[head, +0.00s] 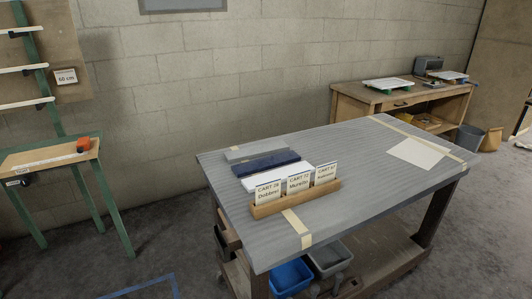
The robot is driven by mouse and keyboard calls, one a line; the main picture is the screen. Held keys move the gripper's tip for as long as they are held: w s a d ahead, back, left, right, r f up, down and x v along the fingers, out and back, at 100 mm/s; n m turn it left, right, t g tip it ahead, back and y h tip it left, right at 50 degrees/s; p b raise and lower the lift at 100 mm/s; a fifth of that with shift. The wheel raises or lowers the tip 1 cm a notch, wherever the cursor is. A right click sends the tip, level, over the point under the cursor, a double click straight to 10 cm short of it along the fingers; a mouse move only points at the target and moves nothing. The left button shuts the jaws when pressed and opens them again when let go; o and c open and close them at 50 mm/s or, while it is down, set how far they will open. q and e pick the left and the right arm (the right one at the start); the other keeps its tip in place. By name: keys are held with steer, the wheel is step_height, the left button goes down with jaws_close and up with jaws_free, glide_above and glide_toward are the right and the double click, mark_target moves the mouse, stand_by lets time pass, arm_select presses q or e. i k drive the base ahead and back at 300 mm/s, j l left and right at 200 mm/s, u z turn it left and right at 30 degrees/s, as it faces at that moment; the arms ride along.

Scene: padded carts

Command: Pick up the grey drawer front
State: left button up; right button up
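The grey drawer front (245,153) appears to be the flat grey panel lying near the far left corner of the padded cart (370,160). Its colour is close to that of the grey striped padding under it. A dark blue panel (266,163) lies just in front of it, and a white panel (270,178) lies in front of the blue one. Neither of my grippers is in view.
A wooden holder (297,201) with three cart cards stands in front of the panels. A pale sheet (416,153) lies at the cart's right. Blue (291,277) and grey (330,258) bins sit below. A workbench (400,99) stands behind; a green stand (50,160) is left.

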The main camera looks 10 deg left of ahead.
mark_target(256, 151)
steer(key=i+j+z, duration=0.1)
steer(key=z, duration=0.35)
steer(key=j+z, duration=0.15)
steer(key=z, duration=0.3)
steer(key=j+z, duration=0.2)
steer(key=z, duration=0.25)
steer(key=j+z, duration=0.2)
steer(key=z, duration=0.25)
steer(key=j+z, duration=0.15)
steer(key=j, duration=0.3)
steer(key=k+j+z, duration=0.2)
steer(key=j, duration=0.25)
steer(key=j+z, duration=0.15)
steer(key=j, duration=0.25)
steer(key=k+j+z, duration=0.15)
steer(key=j, duration=0.3)
steer(key=k+j+z, duration=0.2)
steer(key=j, duration=0.2)
steer(key=k+j+z, duration=0.15)
steer(key=j, duration=0.2)
steer(key=k+j+z, duration=0.15)
steer(key=j, duration=0.25)
